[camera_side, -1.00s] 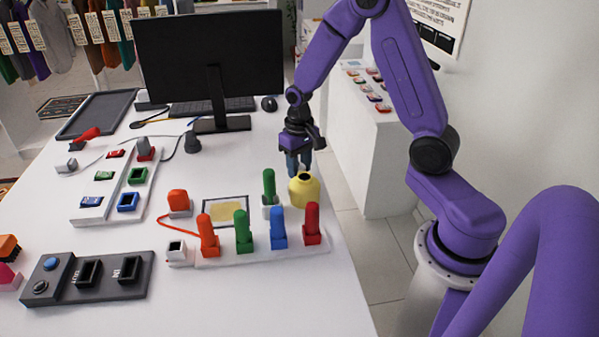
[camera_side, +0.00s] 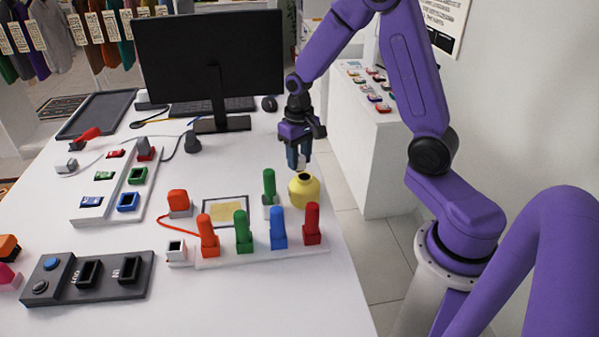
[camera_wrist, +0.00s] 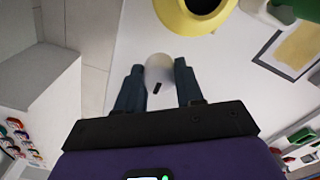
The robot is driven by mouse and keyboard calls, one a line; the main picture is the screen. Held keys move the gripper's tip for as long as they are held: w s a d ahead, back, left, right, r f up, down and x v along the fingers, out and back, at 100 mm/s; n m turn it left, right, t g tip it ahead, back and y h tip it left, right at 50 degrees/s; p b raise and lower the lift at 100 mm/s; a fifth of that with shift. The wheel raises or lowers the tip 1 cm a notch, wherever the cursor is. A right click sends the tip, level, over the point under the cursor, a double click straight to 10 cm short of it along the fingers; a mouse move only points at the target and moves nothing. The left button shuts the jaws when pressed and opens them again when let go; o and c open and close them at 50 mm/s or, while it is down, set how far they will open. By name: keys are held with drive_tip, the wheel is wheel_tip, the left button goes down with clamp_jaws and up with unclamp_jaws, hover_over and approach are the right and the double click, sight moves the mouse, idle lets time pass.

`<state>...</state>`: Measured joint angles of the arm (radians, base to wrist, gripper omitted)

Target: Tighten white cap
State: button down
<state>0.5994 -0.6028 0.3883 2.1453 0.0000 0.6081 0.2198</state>
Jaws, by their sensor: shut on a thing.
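My gripper (camera_side: 298,160) is shut on the white cap (camera_wrist: 158,72), which sits between the fingertips in the wrist view. In the side view the cap (camera_side: 301,162) shows as a small pale shape at the fingertips. A yellow bottle (camera_side: 304,191) with a dark open mouth stands upright on the table, just below and in front of the gripper. The cap is held apart from the bottle, above and behind it. In the wrist view the bottle (camera_wrist: 196,17) is cut off by the top edge.
A white rack with orange, green, blue and red handles (camera_side: 312,223) stands close in front of the bottle. A green-handled part (camera_side: 269,187) is just left of it. A monitor (camera_side: 210,55) stands behind. The table's right edge is near.

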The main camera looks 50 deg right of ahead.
drive_tip(key=shift+r, duration=1.1)
drive_tip(key=shift+a+r, duration=0.2)
drive_tip(key=shift+r, duration=0.05)
drive_tip(key=s+a+r, duration=0.5)
drive_tip(key=r, duration=0.4)
drive_tip(key=shift+s+a+r+m, duration=0.2)
drive_tip(key=shift+s+m, duration=0.1)
drive_tip(key=shift+s, duration=0.1)
drive_tip(key=shift+f, duration=2.9)
drive_tip(key=shift+f, duration=1.25)
